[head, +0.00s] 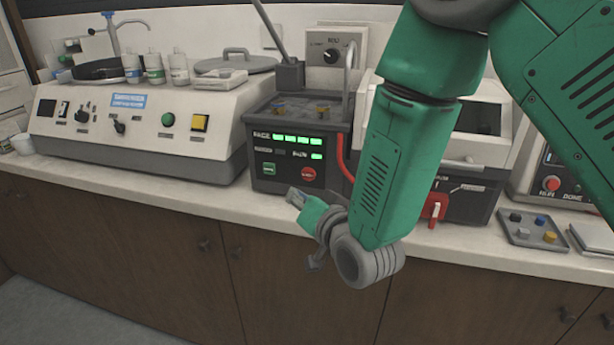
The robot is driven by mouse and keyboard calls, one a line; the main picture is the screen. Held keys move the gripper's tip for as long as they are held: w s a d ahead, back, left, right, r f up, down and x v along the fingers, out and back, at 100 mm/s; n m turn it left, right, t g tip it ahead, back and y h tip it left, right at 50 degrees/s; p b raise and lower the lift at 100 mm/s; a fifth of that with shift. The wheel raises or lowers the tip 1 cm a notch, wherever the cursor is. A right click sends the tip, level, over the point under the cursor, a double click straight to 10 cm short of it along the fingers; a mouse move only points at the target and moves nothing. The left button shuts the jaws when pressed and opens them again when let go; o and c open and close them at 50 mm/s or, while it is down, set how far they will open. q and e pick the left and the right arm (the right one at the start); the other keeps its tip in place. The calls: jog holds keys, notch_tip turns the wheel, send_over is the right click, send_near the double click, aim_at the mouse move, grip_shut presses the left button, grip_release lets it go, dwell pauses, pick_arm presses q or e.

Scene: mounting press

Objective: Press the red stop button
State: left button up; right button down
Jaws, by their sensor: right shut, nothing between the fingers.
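The red stop button (308,174) is a round red disc at the lower right of the dark front panel of the mounting press (262,150). A green button (268,168) sits to its left, and green indicator lights glow above. My right gripper (294,194) is shut and empty. In the picture its tip is just below and left of the red button, near the counter's front edge. I cannot tell the exact gap, but the button is not covered. My left gripper is not in view.
A red hose (343,155) runs down the press's right side. A cream machine (140,115) stands to the left. A machine at the far right has another red button (550,183). A small grey tray (520,240) holds several coloured pieces on the counter.

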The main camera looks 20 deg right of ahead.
aim_at(298, 173)
jog(key=shift+w+d, duration=0.7)
jog(key=shift+w, duration=0.25)
jog(key=shift+w+d, duration=0.7)
jog(key=shift+w, duration=0.25)
jog(key=shift+w+d, duration=0.15)
jog(key=shift+w, duration=0.15)
jog(key=shift+w+d+r, duration=0.1)
jog(key=shift+w+d, duration=0.15)
jog(key=shift+w, duration=0.05)
dwell(0.7)
dwell(0.3)
jog(key=shift+s+a, duration=0.5)
jog(key=shift+s, duration=0.15)
jog(key=s+a, duration=0.2)
jog(key=s, duration=0.2)
jog(key=shift+s+a+p, duration=0.1)
jog(key=shift+a+p, duration=0.25)
jog(key=shift+a, duration=0.05)
